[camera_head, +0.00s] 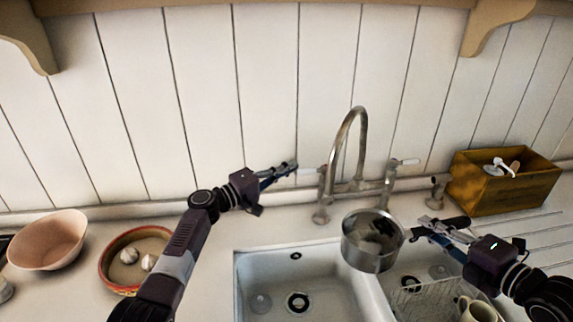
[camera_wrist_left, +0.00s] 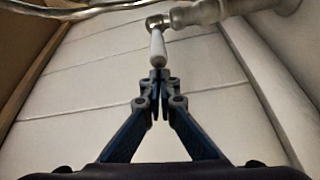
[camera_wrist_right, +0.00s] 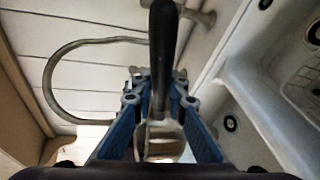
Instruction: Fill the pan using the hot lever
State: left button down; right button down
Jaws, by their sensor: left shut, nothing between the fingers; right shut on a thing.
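The metal pan (camera_head: 372,252) is held over the divider between the two sink basins, below and in front of the curved spout (camera_head: 362,125). My right gripper (camera_head: 420,232) is shut on the pan's dark handle (camera_head: 452,223); the handle also shows in the right wrist view (camera_wrist_right: 164,45). Dark shapes show inside the pan; I cannot tell whether it holds water. The left tap lever (camera_head: 308,171) has a white handle pointing left. My left gripper (camera_head: 291,166) is shut and empty, its tips close to this lever's end (camera_wrist_left: 157,48); I cannot tell if they touch. The right lever (camera_head: 404,162) points right.
The left basin (camera_head: 270,275) is empty. The right basin holds a wire rack (camera_head: 425,298) and a cream mug (camera_head: 477,310). A wooden box (camera_head: 510,195) stands at right. A pink bowl (camera_head: 48,240) and a red-rimmed bowl (camera_head: 108,262) stand at left.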

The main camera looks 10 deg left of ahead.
pick_arm(q)
jog(key=shift+s+d+f, duration=0.15)
jog(key=shift+s, duration=0.1)
pick_arm(e)
jog(key=shift+r, duration=0.1)
dwell(0.3)
